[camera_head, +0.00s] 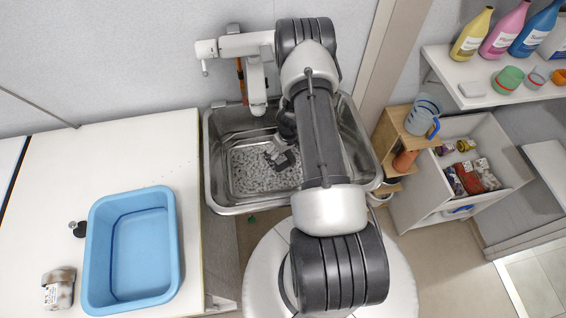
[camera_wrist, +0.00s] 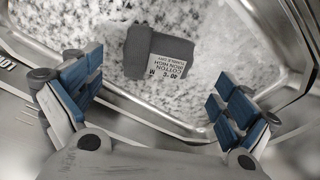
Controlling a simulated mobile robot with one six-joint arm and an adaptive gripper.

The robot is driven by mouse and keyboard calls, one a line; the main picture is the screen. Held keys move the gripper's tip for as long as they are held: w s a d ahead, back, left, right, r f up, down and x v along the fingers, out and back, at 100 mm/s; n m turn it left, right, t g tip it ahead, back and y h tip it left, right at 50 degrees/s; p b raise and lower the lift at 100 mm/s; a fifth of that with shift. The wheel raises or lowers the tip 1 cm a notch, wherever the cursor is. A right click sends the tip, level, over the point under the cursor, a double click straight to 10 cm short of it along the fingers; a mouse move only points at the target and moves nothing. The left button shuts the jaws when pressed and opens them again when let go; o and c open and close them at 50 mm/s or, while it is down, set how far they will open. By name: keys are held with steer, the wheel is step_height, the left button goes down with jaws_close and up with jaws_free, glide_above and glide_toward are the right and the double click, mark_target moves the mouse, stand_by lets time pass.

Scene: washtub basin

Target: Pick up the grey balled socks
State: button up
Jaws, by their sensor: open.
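The grey balled socks (camera_wrist: 142,55) show in the upper middle of the wrist view as a dark grey bundle with a white care label.
The basin's metal walls (camera_wrist: 292,45) rise close around the fingers. A white tap (camera_head: 256,80) hangs over the basin's back edge. A blue tub (camera_head: 178,245) stands on the white counter (camera_head: 60,180) at left.

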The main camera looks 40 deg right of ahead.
mark_target(283, 158)
steer(key=shift+w+d+f+b, duration=0.1)
steer(key=shift+w+f, duration=0.1)
steer(key=shift+f, duration=0.8)
steer(key=shift+w+d+f+b, duration=0.1)
steer(key=shift+w+f, duration=0.1)
steer(key=shift+f, duration=0.75)
steer(key=shift+w+d+f+b, duration=0.1)
steer(key=shift+w+f, duration=0.1)
steer(key=shift+f, duration=0.8)
steer(key=shift+c, duration=0.2)
steer(key=c, duration=1.1)
